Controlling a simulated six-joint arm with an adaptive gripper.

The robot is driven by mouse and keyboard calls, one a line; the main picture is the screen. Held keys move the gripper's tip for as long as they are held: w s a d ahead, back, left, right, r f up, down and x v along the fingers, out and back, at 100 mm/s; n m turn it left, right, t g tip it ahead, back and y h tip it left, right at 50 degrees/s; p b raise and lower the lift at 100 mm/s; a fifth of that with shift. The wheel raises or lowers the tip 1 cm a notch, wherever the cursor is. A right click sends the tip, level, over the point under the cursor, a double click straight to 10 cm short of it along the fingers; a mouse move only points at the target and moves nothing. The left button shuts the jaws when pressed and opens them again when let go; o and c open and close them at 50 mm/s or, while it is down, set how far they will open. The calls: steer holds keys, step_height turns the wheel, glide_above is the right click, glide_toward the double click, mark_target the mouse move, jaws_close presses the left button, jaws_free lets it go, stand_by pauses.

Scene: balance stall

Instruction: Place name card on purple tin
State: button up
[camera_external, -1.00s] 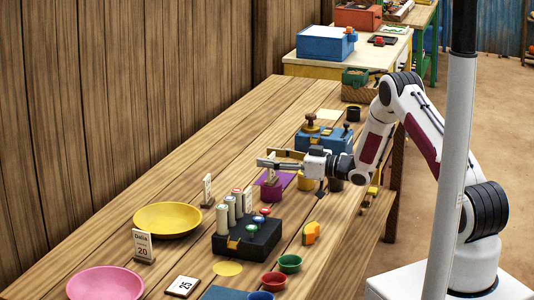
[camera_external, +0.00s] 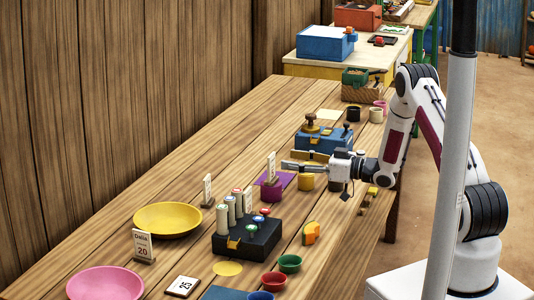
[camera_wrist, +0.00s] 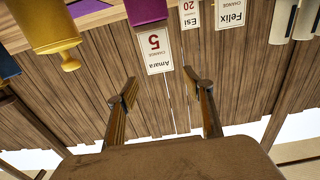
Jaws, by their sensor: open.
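The name card (camera_external: 271,166), white and reading Amara 5, stands upright on the purple tin (camera_external: 271,194) in the external view. In the wrist view, which is upside down, the card (camera_wrist: 155,50) meets the purple tin (camera_wrist: 146,10) at its base. My gripper (camera_external: 285,166) is level with the card, just to its right in the external view. Its fingers (camera_wrist: 160,88) are open and empty in the wrist view, apart from the card. The exact contact under the card is too small to tell.
A yellow tin (camera_external: 306,183) stands close under my gripper, and a blue box (camera_external: 322,142) lies behind. A black block with pegs (camera_external: 246,238) stands in front. Other cards, including Dana 20 (camera_external: 143,246), and a yellow plate (camera_external: 168,219) are to the left.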

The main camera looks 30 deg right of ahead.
steer(key=shift+v, duration=2.45)
steer(key=shift+r, duration=0.1)
steer(key=w+d+r+m+h, duration=0.2)
steer(key=d+r+h, duration=0.3)
steer(key=r+h, duration=0.45)
steer(key=s+d+r+m+h, duration=0.4)
steer(key=s+d+r, duration=0.1)
steer(key=s+r, duration=0.5)
steer(key=s+a+m+g, duration=0.1)
steer(key=s+a+g, duration=0.1)
steer(key=s, duration=1.5)
steer(key=s+a+f+m+g, duration=0.1)
steer(key=s+g, duration=0.4)
steer(key=s, duration=1.2)
steer(key=shift+s+a+f+m+y, duration=0.3)
steer(key=shift+s+a+m+y, duration=0.15)
steer(key=shift+a, duration=0.65)
